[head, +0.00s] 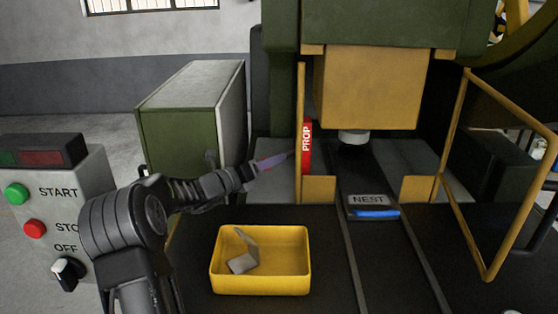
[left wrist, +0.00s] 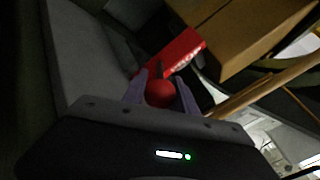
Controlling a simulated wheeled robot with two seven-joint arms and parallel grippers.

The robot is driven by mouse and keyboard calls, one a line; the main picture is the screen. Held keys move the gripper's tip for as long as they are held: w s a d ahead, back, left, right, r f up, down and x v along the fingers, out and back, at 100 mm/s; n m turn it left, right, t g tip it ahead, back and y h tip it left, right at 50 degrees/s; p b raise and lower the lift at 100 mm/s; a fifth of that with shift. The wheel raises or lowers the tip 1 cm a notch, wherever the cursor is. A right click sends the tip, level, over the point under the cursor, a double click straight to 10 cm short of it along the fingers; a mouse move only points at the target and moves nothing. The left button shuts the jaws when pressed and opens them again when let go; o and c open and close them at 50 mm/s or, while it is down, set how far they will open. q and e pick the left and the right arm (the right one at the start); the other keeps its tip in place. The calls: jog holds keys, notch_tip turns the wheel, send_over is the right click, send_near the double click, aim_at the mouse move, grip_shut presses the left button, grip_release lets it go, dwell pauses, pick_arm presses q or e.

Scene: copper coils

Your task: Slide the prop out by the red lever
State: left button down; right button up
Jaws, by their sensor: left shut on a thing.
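The prop (head: 307,148) is a red upright bar lettered PROP, standing beside the yellow frame post at the left of the press opening. In the left wrist view the red prop (left wrist: 184,48) lies just beyond my fingers. My left gripper (head: 287,156) reaches in from the left to the prop. In the left wrist view my left gripper (left wrist: 160,92) is shut on a round red knob (left wrist: 160,93), the lever's end, with a finger on each side. A short dark rod joins the knob toward the prop. My right gripper is not in view.
A yellow press block (head: 372,88) hangs above the NEST plate (head: 368,199), which has a blue strip. A yellow bin (head: 261,287) with a grey piece inside stands in front. A control box (head: 52,205) is at left. An open yellow frame gate (head: 487,276) is at right.

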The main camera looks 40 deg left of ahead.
pick_arm(q)
jog(key=shift+s+a, duration=0.1)
jog(key=shift+a, duration=0.1)
jog(key=c, duration=1)
grip_release()
jog(key=shift+s+a, duration=0.1)
jog(key=shift+c, duration=0.2)
jog(key=s, duration=0.2)
jog(key=s+b, duration=0.1)
jog(key=s, duration=0.1)
jog(key=s+a, duration=0.1)
jog(key=s, duration=0.1)
jog(key=shift+s+b, duration=0.3)
jog(key=shift+s, duration=0.1)
jog(key=shift+s+a, duration=0.1)
jog(key=shift+s, duration=0.3)
